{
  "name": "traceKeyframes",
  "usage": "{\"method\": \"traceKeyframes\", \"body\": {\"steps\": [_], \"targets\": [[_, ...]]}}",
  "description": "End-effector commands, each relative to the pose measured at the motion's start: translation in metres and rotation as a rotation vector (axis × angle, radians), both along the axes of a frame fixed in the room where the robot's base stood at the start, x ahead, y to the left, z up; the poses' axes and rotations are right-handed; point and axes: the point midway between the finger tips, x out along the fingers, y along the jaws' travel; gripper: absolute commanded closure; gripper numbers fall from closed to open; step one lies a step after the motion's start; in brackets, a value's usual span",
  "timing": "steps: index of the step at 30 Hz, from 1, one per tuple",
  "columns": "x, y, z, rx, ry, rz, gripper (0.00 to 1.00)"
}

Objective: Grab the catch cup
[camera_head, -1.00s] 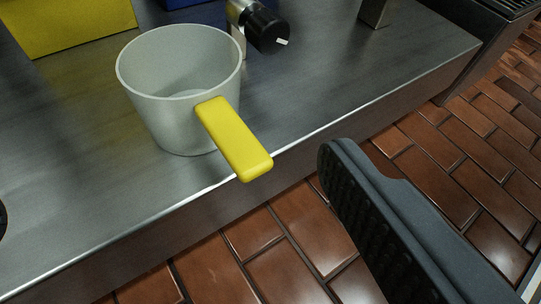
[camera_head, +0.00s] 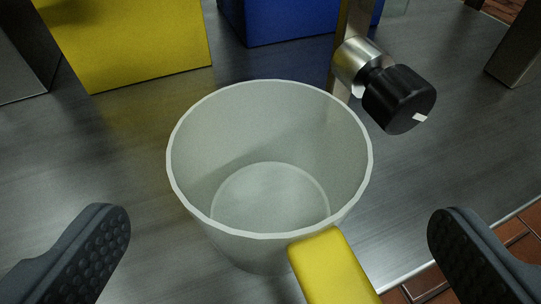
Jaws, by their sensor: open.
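The catch cup (camera_head: 225,185) is a pale grey-white, empty, round cup standing upright on the metal bench. Its yellow handle (camera_head: 332,268) points toward the bottom of the picture, slightly right, and is cut off by the lower edge. My gripper (camera_head: 280,232) is open, with one dark padded finger at the lower left and the other at the lower right. The cup and its handle lie between the two fingers in the picture. Neither finger appears to touch the cup.
A black knob (camera_head: 398,98) on a metal valve stands just behind and right of the cup. A yellow block (camera_head: 125,40) and a blue block (camera_head: 285,18) stand at the back. A metal post (camera_head: 518,55) is at right. The bench edge and brick floor (camera_head: 520,245) show at lower right.

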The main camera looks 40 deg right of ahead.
Motion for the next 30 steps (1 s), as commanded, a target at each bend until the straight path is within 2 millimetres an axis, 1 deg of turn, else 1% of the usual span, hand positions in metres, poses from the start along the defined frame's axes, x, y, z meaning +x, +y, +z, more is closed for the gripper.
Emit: {"method": "traceKeyframes", "body": {"steps": [6, 10, 13, 20, 21, 23, 24, 25, 30], "targets": [[0.025, -0.013, -0.006, -0.001, -0.004, 0.001, 0.0], [0.035, -0.02, -0.01, -0.003, -0.004, 0.001, 0.0], [0.04, -0.023, -0.012, -0.001, -0.002, 0.001, 0.0], [0.04, -0.024, -0.011, 0.0, 0.0, 0.001, 0.0], [0.04, -0.024, -0.011, 0.0, 0.0, 0.0, 0.11], [0.04, -0.024, -0.011, 0.0, -0.001, 0.001, 0.28], [0.04, -0.024, -0.011, 0.0, -0.001, 0.001, 0.39], [0.04, -0.023, -0.011, 0.0, -0.001, 0.001, 0.45], [0.04, -0.023, -0.011, 0.0, -0.001, 0.001, 0.45]]}}
